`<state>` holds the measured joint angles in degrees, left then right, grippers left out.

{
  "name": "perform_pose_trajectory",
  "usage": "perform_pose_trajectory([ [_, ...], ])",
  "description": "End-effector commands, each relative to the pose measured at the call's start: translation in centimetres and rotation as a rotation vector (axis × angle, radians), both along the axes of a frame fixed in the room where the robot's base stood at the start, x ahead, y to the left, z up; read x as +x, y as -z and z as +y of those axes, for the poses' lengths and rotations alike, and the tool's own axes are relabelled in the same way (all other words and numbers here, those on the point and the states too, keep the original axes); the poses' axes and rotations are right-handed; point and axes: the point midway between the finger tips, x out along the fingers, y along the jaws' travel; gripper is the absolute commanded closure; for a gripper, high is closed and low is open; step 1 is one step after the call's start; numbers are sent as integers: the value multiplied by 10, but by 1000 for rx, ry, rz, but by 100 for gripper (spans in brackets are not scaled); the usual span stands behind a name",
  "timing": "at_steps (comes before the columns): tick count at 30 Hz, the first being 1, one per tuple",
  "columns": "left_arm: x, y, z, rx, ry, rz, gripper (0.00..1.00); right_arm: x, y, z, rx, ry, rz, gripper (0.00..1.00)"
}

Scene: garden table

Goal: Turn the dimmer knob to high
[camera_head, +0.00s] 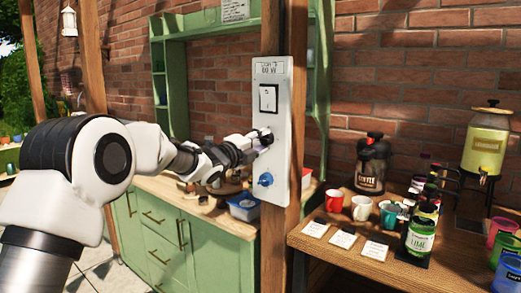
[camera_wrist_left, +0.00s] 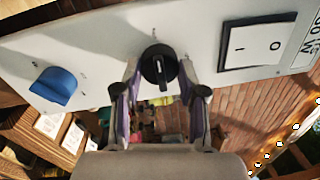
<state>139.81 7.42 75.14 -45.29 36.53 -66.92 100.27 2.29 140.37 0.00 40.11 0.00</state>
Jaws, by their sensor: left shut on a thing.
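A white control panel (camera_head: 283,100) is fixed to a wooden post. The dimmer knob (camera_wrist_left: 151,62) is round and black with a pale pointer line, which points down in the left wrist view; its labels are too small to read. My left gripper (camera_wrist_left: 158,76) is shut on this knob, one finger on each side. In the head view the left gripper (camera_head: 258,143) reaches the panel from the left and covers part of the knob. A rocker switch (camera_head: 268,98) is above the knob and a blue knob (camera_head: 265,179) is below it. My right gripper is out of view.
Behind my left arm stands a green cabinet (camera_head: 160,235) with a blue-white container (camera_head: 243,207) on its top. To the right, a wooden table (camera_head: 335,253) holds cups, a coffee pot (camera_head: 371,165), bottles and a yellow dispenser (camera_head: 485,143). Free space lies in front of the panel.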

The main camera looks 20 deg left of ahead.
Motion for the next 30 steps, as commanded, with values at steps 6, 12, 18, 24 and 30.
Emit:
perform_pose_trajectory([
  [6, 0, 3, -1, 29, 1, -5, 94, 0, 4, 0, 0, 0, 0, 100],
  [12, 0, 3, -1, 31, 1, -5, 94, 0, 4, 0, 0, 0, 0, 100],
  [18, 0, 3, -1, 31, 1, -5, 38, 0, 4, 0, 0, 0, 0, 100],
  [24, 0, 2, 0, 29, 0, -7, 34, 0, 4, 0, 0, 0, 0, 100],
  [30, -5, 1, 2, 27, 0, -7, 34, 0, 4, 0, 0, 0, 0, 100],
])
